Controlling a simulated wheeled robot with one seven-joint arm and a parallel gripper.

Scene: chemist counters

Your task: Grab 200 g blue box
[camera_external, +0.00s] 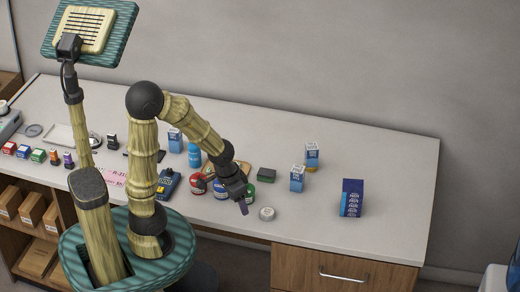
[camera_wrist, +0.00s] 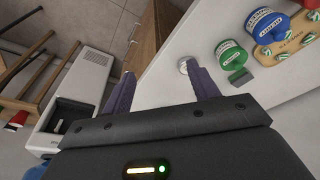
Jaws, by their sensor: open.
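Several blue boxes stand on the counter in the external view; the 200 g mark is too small to read. A tall dark blue box (camera_external: 351,198) stands upright at the right. Two smaller blue-and-white boxes, a nearer one (camera_external: 297,179) and a farther one (camera_external: 312,156), stand left of it. Another blue-and-white box (camera_external: 175,140) stands farther back on the left. My gripper (camera_external: 243,208) is open and empty near the counter's front edge, left of all but that last box. In the wrist view its two fingers (camera_wrist: 163,84) are apart, and no blue box shows there.
Red, blue (camera_wrist: 230,52) and green (camera_wrist: 258,20) round stamps sit by my gripper, with a small round white item (camera_external: 267,214) and a dark green block (camera_external: 266,174). A blue bottle (camera_external: 194,155) stands behind. Counter (camera_external: 400,180) around the tall box is clear.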

